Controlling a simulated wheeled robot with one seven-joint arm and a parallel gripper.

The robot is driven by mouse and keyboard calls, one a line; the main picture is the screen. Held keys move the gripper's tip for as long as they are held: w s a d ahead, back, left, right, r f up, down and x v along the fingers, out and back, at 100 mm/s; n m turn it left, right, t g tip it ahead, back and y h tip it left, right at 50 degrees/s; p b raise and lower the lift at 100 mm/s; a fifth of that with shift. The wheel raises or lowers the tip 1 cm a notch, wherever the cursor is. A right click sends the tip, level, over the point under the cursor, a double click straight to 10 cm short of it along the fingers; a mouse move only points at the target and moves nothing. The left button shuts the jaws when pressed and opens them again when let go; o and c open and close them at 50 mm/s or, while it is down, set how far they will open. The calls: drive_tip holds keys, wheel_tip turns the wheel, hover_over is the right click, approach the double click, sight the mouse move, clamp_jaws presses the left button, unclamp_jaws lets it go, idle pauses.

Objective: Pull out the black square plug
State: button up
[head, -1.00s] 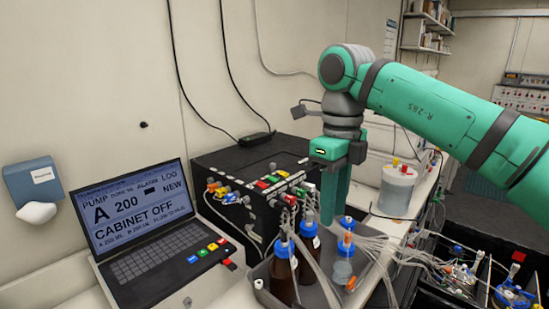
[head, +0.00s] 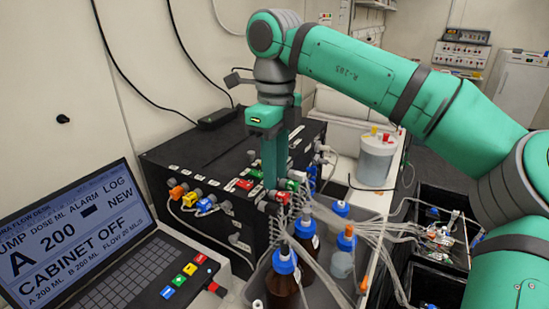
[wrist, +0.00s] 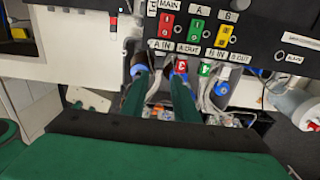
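I cannot clearly pick out the black square plug. The black pump box (head: 215,150) has a row of coloured plugs and switches on its front. My gripper (head: 275,184) points down at the right part of this front, its two green fingers apart. In the wrist view the fingers (wrist: 158,88) reach toward the sockets labelled A IN and A OUT, with a visible gap between them. A red plug (wrist: 181,68) and a green plug (wrist: 205,70) sit below the panel. Nothing is visibly held. The fingers and hoses hide part of the plug row.
A laptop (head: 95,240) stands at front left. Brown bottles with blue caps (head: 283,285) and loose clear tubes crowd the tray right below my gripper. A white canister (head: 375,158) stands behind right. A small black piece (head: 62,118) is on the wall.

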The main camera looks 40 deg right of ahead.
sight(278, 208)
drive_tip(key=f, duration=0.7)
drive_tip(key=shift+s+f, duration=0.25)
drive_tip(key=shift+s, duration=0.15)
drive_tip(key=shift+w+f, duration=0.1)
drive_tip(key=shift+f, duration=0.35)
clamp_jaws()
drive_tip(key=shift+s+d, duration=0.1)
drive_tip(key=shift+s, duration=0.3)
drive_tip(key=shift+s+d, duration=0.4)
drive_tip(key=shift+s, duration=0.45)
drive_tip(key=shift+s+d, duration=0.3)
drive_tip(key=shift+s, duration=0.4)
drive_tip(key=shift+s+d, duration=0.25)
drive_tip(key=shift+s, duration=0.4)
